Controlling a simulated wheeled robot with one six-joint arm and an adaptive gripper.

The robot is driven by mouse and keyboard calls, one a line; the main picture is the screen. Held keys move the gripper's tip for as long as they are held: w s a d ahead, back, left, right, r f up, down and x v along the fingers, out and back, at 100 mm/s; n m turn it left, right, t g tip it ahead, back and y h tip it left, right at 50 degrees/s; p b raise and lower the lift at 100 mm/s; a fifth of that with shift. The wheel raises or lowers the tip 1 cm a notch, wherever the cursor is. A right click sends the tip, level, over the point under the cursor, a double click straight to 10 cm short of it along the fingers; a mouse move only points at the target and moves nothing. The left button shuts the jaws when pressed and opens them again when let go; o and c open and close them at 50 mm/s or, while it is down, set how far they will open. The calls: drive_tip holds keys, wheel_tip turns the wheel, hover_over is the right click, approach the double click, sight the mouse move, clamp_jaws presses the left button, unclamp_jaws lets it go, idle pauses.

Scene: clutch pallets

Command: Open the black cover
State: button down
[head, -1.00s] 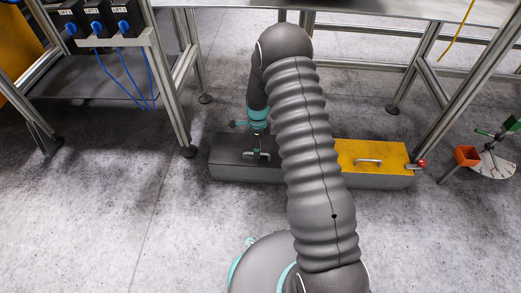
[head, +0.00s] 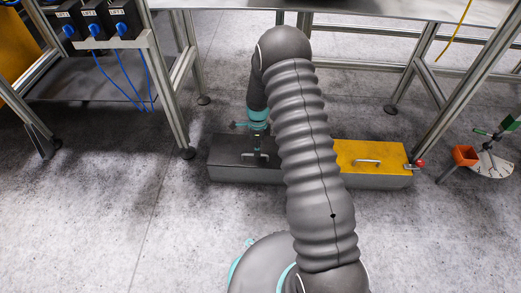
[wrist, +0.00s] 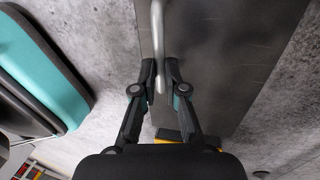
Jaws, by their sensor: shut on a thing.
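The black cover (head: 228,150) lies flat on the left part of a long low grey box (head: 240,174) on the floor. In the wrist view the black cover (wrist: 205,75) fills the middle, with its metal bar handle (wrist: 157,40) running down between the fingers. My gripper (wrist: 160,85) is shut on this handle. In the head view my gripper (head: 258,155) is small and points down at the handle. My arm hides the middle of the box.
Table legs (head: 172,90) stand left and right. An orange cup (head: 466,156) is at far right. The floor in front is clear.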

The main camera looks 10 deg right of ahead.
drive_tip(key=c, duration=1.7)
unclamp_jaws()
drive_tip(key=shift+s+a, duration=0.15)
drive_tip(key=shift+a, duration=0.25)
drive_tip(key=o, duration=0.5)
drive_tip(key=shift+a, duration=0.1)
drive_tip(key=shift+r, duration=0.1)
drive_tip(key=shift+w+r, duration=0.2)
drive_tip(key=v, duration=1.1)
drive_tip(key=shift+w+r, duration=0.15)
drive_tip(key=shift+r, duration=0.05)
